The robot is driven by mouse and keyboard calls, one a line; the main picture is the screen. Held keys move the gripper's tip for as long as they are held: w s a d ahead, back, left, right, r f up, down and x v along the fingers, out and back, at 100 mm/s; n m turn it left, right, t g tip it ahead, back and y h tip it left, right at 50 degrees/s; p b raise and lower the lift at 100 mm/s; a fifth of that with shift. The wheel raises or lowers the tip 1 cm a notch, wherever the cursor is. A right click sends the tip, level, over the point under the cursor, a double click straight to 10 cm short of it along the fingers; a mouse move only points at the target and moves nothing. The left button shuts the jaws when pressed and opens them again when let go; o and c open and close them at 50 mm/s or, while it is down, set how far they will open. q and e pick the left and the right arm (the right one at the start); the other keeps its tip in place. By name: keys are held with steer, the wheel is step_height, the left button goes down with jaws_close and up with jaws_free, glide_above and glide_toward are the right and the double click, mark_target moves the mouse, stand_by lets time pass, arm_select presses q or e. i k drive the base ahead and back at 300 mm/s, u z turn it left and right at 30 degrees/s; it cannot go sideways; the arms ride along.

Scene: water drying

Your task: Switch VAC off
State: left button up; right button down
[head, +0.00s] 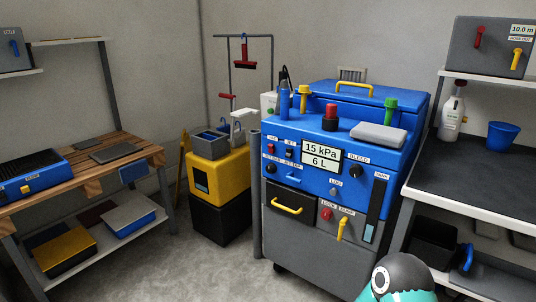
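The blue machine (310,180) stands right of centre on a grey cabinet. On the left of its front panel is a small red switch (271,149) under a small label that seems to read VAC; whether it is on or off is too small to tell. A dark switch (289,153) sits just right of it. The display (320,156) reads 15 kPa and 6 L. Neither of my grippers is in view. A teal and black rounded part of my own arm shows at the bottom right, in front of the cabinet.
A wooden bench (88,168) stands at the left, and a yellow box (222,172) on a black base stands left of the machine. A dark-topped counter (480,180) adjoins at the right. Grey floor (180,270) is clear at the front left.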

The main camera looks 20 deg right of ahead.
mark_target(271, 146)
steer(key=z, duration=0.45)
steer(key=i, duration=1.2)
steer(key=u, duration=0.45)
